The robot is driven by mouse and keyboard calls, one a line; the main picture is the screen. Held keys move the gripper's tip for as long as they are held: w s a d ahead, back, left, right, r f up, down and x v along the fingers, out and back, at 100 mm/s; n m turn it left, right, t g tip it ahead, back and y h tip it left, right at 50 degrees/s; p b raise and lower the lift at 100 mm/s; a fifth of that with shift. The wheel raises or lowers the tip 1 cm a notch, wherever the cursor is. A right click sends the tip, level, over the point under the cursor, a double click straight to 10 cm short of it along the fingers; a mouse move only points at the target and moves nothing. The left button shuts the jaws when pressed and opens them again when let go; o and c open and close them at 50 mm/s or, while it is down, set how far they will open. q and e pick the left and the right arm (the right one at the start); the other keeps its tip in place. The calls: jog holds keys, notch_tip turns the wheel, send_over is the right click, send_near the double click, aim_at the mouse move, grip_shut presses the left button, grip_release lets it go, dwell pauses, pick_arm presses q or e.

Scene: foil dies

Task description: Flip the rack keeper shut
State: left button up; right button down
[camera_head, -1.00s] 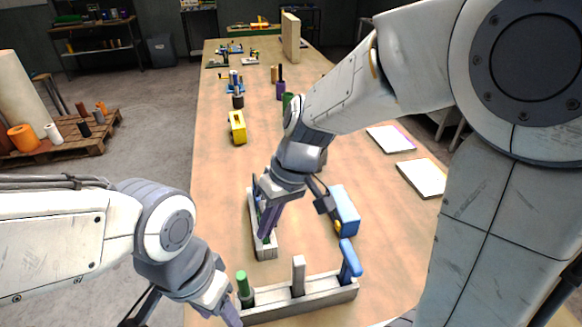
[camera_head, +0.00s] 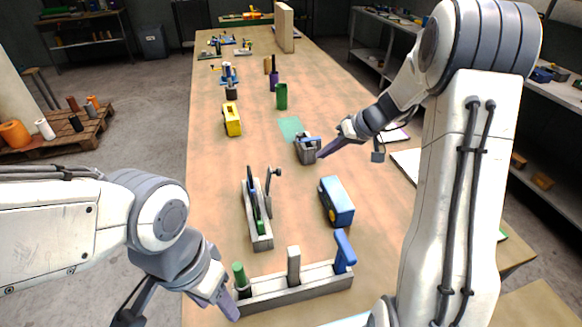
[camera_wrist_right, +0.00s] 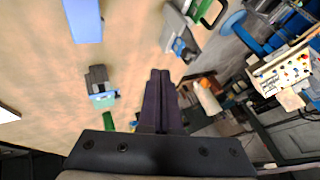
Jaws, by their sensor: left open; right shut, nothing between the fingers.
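A narrow grey rack (camera_head: 262,243) lies lengthwise in the middle of the table, holding a dark tool and a green-handled one. A thin grey lever (camera_head: 268,183) with a round end stands up on its right side; it looks like the keeper, swung up off the rack. My right gripper (camera_head: 322,153) is shut and empty, beyond the rack and beside a small grey block (camera_head: 307,155) with a blue bar. Its closed fingers (camera_wrist_right: 160,78) also show in the right wrist view, clear of the block. My left gripper (camera_head: 228,302) is open at the front rack's left end.
A long front rack (camera_head: 290,293) holds a green handle, a grey upright and a blue handle. A blue box (camera_head: 337,201) stands right of the middle rack. A yellow block (camera_head: 232,119) and green cylinder (camera_head: 282,96) stand farther back. Bare table lies left of the small block.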

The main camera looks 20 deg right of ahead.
jog(key=w+a+f+p, duration=0.4)
jog(key=a+f+p, duration=0.1)
jog(key=a+f, duration=0.2)
jog(key=shift+a, duration=0.8)
jog(key=shift+d, duration=0.1)
